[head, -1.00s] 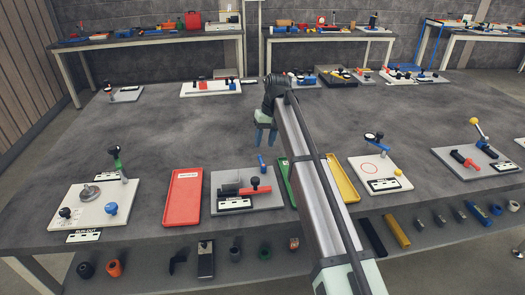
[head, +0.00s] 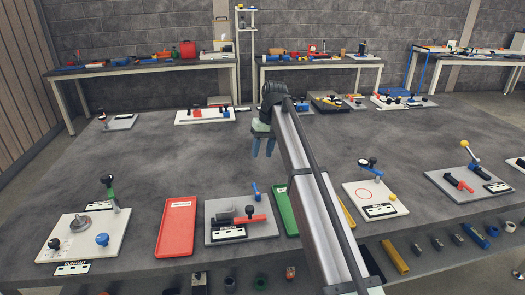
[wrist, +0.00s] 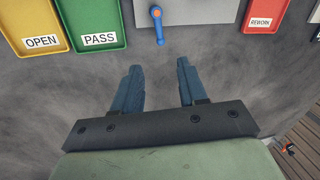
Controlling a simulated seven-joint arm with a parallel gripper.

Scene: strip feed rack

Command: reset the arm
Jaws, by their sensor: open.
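My gripper (head: 264,145) hangs above the middle of the grey table (head: 330,135), with its blue fingers pointing down. In the wrist view my gripper (wrist: 159,88) has its two fingers apart with nothing between them. My arm reaches forward from the lower right of the head view and hides part of the table and the trays. Below the gripper is bare table. A grey fixture plate (head: 218,234) with a red clamp and a blue lever (wrist: 157,25) lies on the near side of the gripper.
Near the front edge are a red tray (head: 177,227), a green tray (head: 285,209), a mostly hidden yellow tray (wrist: 36,28), a white run-out plate (head: 78,247) and a white plate with a red circle (head: 390,197). More fixtures stand at the back. The table's centre is clear.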

